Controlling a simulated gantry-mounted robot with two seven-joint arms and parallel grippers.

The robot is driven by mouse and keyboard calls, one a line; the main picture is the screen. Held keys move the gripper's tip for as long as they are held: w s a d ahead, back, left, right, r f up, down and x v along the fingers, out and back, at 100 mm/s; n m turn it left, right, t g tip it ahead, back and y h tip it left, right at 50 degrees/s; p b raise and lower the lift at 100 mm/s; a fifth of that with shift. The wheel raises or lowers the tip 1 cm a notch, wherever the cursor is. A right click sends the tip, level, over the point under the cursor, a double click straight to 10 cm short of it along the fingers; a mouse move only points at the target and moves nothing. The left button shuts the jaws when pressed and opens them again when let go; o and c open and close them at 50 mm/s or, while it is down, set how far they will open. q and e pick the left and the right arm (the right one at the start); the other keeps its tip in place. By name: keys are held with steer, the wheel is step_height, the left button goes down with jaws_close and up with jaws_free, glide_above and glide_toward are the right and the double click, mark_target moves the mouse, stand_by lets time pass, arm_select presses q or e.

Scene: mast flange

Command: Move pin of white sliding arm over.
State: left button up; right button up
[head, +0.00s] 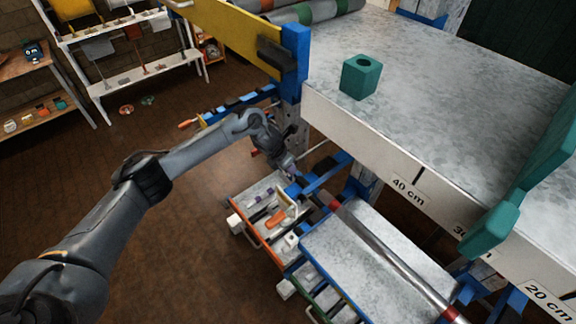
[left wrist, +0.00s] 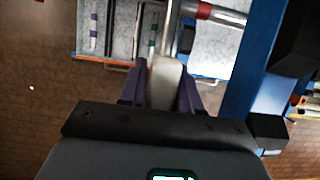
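My left gripper (head: 293,175) reaches in from the left in the head view, beside the table's near edge and above an open tool drawer. In the left wrist view its two purple fingers (left wrist: 163,88) stand apart, on either side of a pale, whitish bar-like piece (left wrist: 165,82). I cannot tell whether they touch it. A pale upright piece (head: 288,201) also shows just below the gripper in the head view. I cannot make out a pin or say for sure which part is the white sliding arm. My right gripper is not in view.
The drawer (head: 247,220) holds several tools. A metal bar with red bands (head: 390,255) lies to its right, also in the left wrist view (left wrist: 215,14). A blue post (head: 294,62) and the grey table (head: 430,90) with a teal block (head: 361,77) stand close by. Floor is open at left.

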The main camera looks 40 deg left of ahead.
arm_select(q)
steer(key=shift+o, duration=1.1)
steer(key=shift+r, duration=0.25)
steer(key=d+b+v, duration=0.1)
steer(key=b+v, duration=0.1)
steer(key=v, duration=0.8)
steer(key=shift+s+a, duration=0.2)
steer(key=shift+a, duration=0.3)
steer(key=shift+r, duration=0.15)
